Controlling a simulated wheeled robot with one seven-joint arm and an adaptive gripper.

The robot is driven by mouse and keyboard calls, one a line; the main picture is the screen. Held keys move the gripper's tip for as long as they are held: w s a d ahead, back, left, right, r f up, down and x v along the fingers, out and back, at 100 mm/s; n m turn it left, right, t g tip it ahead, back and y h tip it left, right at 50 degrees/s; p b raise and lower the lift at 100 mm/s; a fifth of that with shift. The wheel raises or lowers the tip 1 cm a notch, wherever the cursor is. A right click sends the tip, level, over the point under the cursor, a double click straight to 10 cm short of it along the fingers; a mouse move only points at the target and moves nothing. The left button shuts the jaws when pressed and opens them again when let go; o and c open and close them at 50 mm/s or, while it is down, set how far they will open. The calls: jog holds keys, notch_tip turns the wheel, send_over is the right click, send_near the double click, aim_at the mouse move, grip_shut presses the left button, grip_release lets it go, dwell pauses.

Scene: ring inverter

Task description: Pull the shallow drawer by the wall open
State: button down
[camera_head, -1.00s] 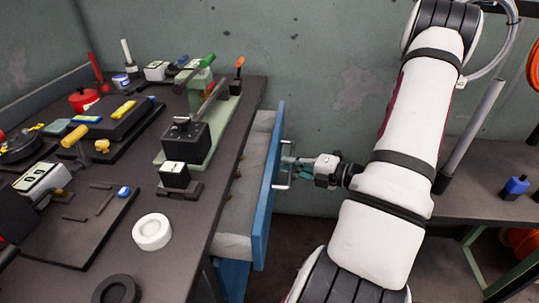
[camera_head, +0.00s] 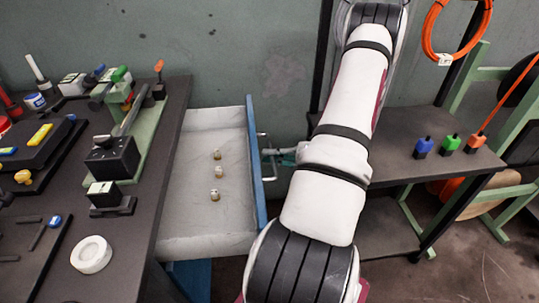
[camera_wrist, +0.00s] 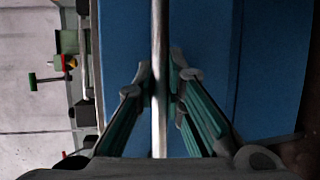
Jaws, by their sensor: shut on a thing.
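The shallow drawer (camera_head: 225,130) stands out from the workbench on its right side, near the wall. Its grey inside shows, with several small brass-coloured pieces (camera_head: 215,194) lying in it. Its blue front (camera_head: 256,165) carries a metal bar handle (camera_head: 265,160). My gripper (camera_head: 276,158) is at the handle, partly hidden by my arm in the head view. In the wrist view, the fingers (camera_wrist: 161,78) are shut on the handle bar (camera_wrist: 160,40), one on each side, with the blue front behind it.
The dark workbench top (camera_head: 135,225) with tools and a white ring (camera_head: 91,254) is at left. A side table (camera_head: 400,170) at right bears blue, green and orange items. An orange hose (camera_head: 430,35) hangs above it. Some floor is bare at lower right.

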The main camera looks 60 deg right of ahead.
jog(key=c, duration=1.7)
grip_release()
jog(key=shift+o, duration=0.2)
jog(key=v, duration=0.7)
jog(key=shift+s, duration=0.25)
